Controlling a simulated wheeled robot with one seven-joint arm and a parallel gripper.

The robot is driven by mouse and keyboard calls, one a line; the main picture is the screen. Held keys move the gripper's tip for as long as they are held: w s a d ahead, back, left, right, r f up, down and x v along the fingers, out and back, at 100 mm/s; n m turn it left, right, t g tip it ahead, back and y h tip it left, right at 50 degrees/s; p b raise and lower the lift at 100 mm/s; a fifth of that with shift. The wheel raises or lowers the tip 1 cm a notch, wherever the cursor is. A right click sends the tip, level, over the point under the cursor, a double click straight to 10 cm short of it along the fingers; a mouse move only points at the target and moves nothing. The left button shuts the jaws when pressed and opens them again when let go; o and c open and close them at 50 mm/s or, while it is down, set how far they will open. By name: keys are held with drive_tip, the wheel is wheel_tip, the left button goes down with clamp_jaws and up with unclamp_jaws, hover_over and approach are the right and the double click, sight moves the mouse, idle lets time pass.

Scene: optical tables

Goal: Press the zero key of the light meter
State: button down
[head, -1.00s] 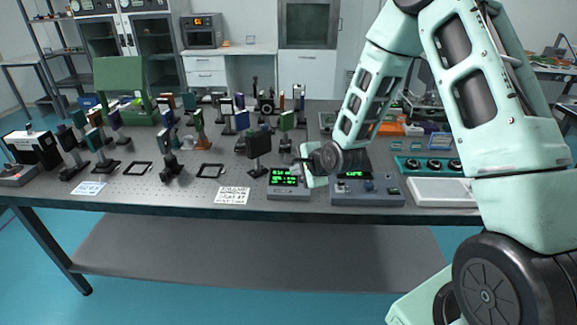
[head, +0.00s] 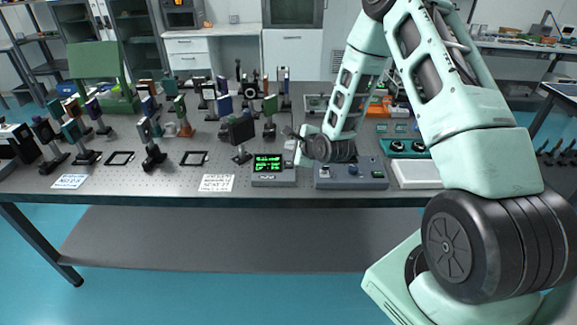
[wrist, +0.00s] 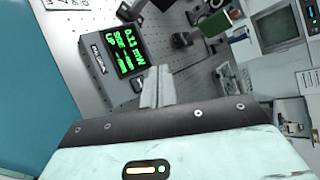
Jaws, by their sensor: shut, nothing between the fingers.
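The light meter (head: 273,170) is a small grey box with a lit green display, near the front edge of the optical table. In the wrist view the light meter (wrist: 92,47) lies up and left of my fingers, with its display readable as a power in mW. My gripper (head: 296,146) is above and just behind the meter's right side, pointing down at the table. In the wrist view my gripper (wrist: 155,80) has its fingers together and empty, apart from the display. Whether the fingertips touch anything is unclear.
A grey control box (head: 350,173) with a knob and small display stands right of the meter. A white paper label (head: 216,183) lies left. Several posted optics crowd the table's left half.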

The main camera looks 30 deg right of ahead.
sight(286, 160)
drive_tip(key=shift+w+d+f+b, duration=0.25)
drive_tip(key=shift+f+b, duration=0.45)
drive_tip(key=shift+f, duration=0.45)
drive_tip(key=shift+w+d+f+b, duration=0.2)
drive_tip(key=shift+w+f+b, duration=0.2)
drive_tip(key=shift+f+b, duration=0.55)
drive_tip(key=shift+w+d+f+b, duration=0.25)
drive_tip(key=shift+f+b, duration=0.25)
drive_tip(key=shift+f, duration=0.8)
drive_tip(key=shift+a, duration=0.1)
drive_tip(key=shift+w+f+b, duration=0.15)
drive_tip(key=shift+f+b, duration=0.25)
drive_tip(key=shift+w+f+b, duration=0.1)
drive_tip(key=shift+f+b, duration=0.2)
drive_tip(key=shift+f, duration=0.05)
drive_tip(key=shift+r, duration=0.1)
drive_tip(key=shift+s+r+p, duration=0.25)
drive_tip(key=shift+r+p, duration=0.3)
drive_tip(key=shift+r, duration=0.15)
drive_tip(key=r+p, duration=0.1)
drive_tip(key=s+r+p, duration=0.1)
drive_tip(key=r, duration=0.1)
drive_tip(key=a+r+p, duration=0.1)
drive_tip(key=shift+s+r, duration=0.15)
drive_tip(key=shift+r, duration=0.2)
